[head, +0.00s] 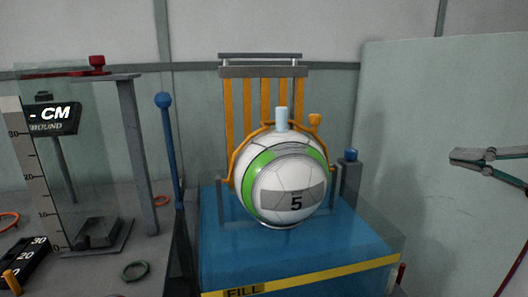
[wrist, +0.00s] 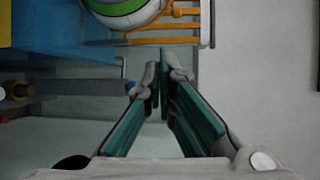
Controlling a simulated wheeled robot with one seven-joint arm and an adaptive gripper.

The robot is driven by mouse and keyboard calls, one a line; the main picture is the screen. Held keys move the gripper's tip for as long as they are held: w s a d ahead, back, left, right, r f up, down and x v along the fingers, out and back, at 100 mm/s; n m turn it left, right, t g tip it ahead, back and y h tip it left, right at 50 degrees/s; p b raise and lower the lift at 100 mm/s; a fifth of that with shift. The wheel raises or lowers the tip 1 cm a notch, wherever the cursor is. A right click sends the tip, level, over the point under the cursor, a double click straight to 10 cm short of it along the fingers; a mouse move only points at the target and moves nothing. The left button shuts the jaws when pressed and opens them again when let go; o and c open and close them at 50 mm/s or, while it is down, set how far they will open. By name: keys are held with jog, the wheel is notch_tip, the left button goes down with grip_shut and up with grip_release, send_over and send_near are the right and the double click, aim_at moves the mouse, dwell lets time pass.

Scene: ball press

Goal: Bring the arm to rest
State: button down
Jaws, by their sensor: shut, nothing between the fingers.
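My gripper (head: 472,155) is at the right side of the head view, in front of a pale panel and well apart from the ball. In the wrist view my gripper (wrist: 164,92) has its fingertips together with nothing between them. A white ball (head: 290,185) with a green band and the number 5 sits on the blue press base (head: 300,255), against orange bars (head: 265,103). The lower part of the ball also shows at the top of the wrist view (wrist: 125,10).
A blue-knobbed lever (head: 164,102) stands left of the press. Further left are a measuring stand (head: 128,150), a scale and several rings (head: 135,270). A pale panel (head: 420,120) fills the right behind my gripper.

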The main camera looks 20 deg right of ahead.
jog(key=w+a+f+n+g+y, duration=0.15)
jog(key=a+g, duration=0.25)
jog(key=a, duration=0.4)
jog(key=a+f+n+g+y, duration=0.2)
jog(key=a+f+n+g, duration=0.15)
jog(key=a, duration=0.45)
jog(key=w+a+f+n+g+y, duration=0.15)
jog(key=a+g, duration=0.25)
jog(key=a, duration=0.4)
jog(key=s+a+f+n+g+h, duration=0.4)
jog(key=s+f+n+g+h, duration=0.1)
jog(key=s+f+n+h, duration=0.4)
notch_tip(320, 180, up, 28)
jog(key=s+t+h+p, duration=0.1)
jog(key=t+p, duration=0.3)
jog(key=p, duration=2.2)
jog(key=shift+d+f, duration=0.25)
